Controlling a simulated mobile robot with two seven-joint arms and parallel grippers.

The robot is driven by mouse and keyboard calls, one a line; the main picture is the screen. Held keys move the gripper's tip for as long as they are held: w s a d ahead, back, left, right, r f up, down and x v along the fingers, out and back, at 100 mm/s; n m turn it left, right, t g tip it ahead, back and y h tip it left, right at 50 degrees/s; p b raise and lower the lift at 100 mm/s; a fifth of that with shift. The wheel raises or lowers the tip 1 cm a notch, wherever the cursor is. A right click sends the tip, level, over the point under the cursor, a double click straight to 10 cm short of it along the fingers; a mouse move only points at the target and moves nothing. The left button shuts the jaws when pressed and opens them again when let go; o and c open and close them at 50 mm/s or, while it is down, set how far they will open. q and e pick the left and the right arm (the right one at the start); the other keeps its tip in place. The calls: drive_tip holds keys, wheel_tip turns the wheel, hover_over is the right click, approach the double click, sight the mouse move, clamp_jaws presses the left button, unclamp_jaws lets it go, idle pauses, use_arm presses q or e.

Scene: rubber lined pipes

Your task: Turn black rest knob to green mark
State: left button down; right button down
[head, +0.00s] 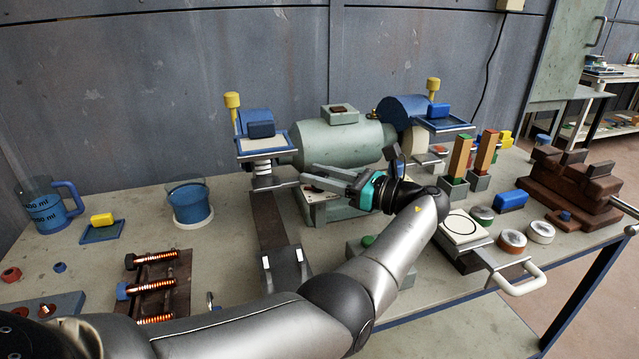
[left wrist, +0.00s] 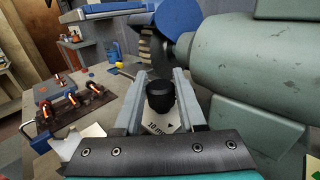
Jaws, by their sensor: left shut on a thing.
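The black rest knob (left wrist: 160,97) shows in the left wrist view between the two fingers of my left gripper (left wrist: 164,88). It stands upright by a pale plate (left wrist: 160,124) printed "10 mm" with a small black triangle. In the head view my left gripper (head: 328,180) reaches leftward, low in front of the green motor (head: 343,145); the knob is hidden there. The gripper is shut on the knob. I cannot make out the green mark by the knob; the fingers and gripper body cover part of the plate. My right gripper is not in view.
The motor stands close behind the gripper. A brown rail (head: 268,222) lies to the left. A blue container (head: 190,203) and a copper-coil block (head: 158,284) stand further left. A white dial plate (head: 463,227) and wooden posts (head: 460,158) are right.

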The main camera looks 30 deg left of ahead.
use_arm(q)
drive_tip(key=shift+f+g, duration=0.1)
drive_tip(key=shift+g, duration=0.2)
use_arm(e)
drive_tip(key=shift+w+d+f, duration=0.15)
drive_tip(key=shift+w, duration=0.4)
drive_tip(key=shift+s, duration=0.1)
use_arm(q)
drive_tip(key=shift+c, duration=2.4)
unclamp_jaws()
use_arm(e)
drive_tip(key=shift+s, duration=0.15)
